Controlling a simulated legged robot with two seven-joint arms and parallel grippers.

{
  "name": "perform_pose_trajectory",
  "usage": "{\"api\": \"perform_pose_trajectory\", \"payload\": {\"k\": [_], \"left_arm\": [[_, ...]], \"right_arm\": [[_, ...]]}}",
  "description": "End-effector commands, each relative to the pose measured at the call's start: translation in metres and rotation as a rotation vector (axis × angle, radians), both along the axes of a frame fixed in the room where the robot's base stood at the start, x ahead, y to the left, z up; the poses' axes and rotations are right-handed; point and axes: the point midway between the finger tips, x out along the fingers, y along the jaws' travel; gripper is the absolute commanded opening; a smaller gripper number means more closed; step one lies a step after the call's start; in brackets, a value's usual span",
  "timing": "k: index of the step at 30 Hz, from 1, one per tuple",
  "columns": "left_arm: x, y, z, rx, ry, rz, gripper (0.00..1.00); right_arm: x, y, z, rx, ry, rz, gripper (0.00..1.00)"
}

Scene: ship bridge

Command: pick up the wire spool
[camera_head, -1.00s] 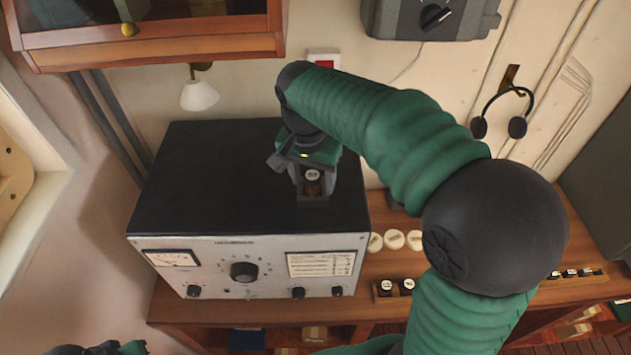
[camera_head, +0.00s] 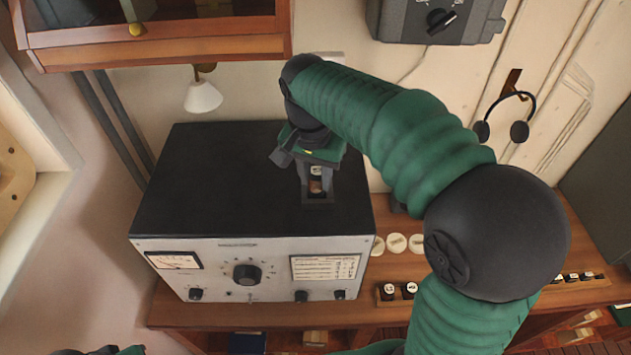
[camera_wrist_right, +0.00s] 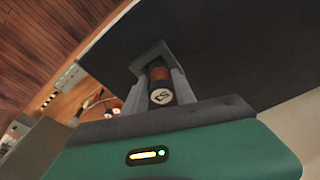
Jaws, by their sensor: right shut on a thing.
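The wire spool (camera_head: 316,185) is a small cylinder with copper-coloured winding and a black end with a pale label. It is between the fingers of my right gripper (camera_head: 317,198), above the black top of the radio set (camera_head: 220,185). In the right wrist view the spool (camera_wrist_right: 161,84) sits between the two grey fingers (camera_wrist_right: 162,72), which are shut on it. Whether the spool touches the radio top is hard to tell. A small part of my left arm (camera_head: 105,350) shows at the bottom left edge; its gripper is not visible.
The radio set stands on a wooden desk (camera_head: 400,270). White round discs (camera_head: 397,243) and a wooden holder with dark spools (camera_head: 400,291) lie to its right. A wooden cabinet (camera_head: 160,45), a lamp (camera_head: 203,95) and headphones (camera_head: 510,115) are on the wall.

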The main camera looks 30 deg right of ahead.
Motion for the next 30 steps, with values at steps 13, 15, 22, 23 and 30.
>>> {"api": "perform_pose_trajectory", "payload": {"k": [13, 15, 22, 23, 30], "left_arm": [[0.0, 0.0, -0.045, 0.0, 0.0, 0.0, 0.0], [0.0, 0.0, -0.053, 0.0, 0.0, 0.0, 0.0], [0.0, 0.0, -0.068, 0.0, 0.0, 0.0, 0.0], [0.0, 0.0, -0.069, 0.0, 0.0, 0.0, 0.0], [0.0, 0.0, -0.07, 0.0, 0.0, 0.0, 0.0]], "right_arm": [[-0.047, 0.051, 0.025, -0.001, -0.009, 0.006, 0.0], [-0.062, 0.067, 0.027, -0.001, -0.009, 0.006, 0.0], [-0.097, 0.106, 0.035, -0.001, -0.006, 0.004, 0.0], [-0.099, 0.109, 0.035, 0.0, -0.005, 0.003, 0.0], [-0.108, 0.118, 0.039, 0.0, -0.003, 0.0, 0.0]]}}
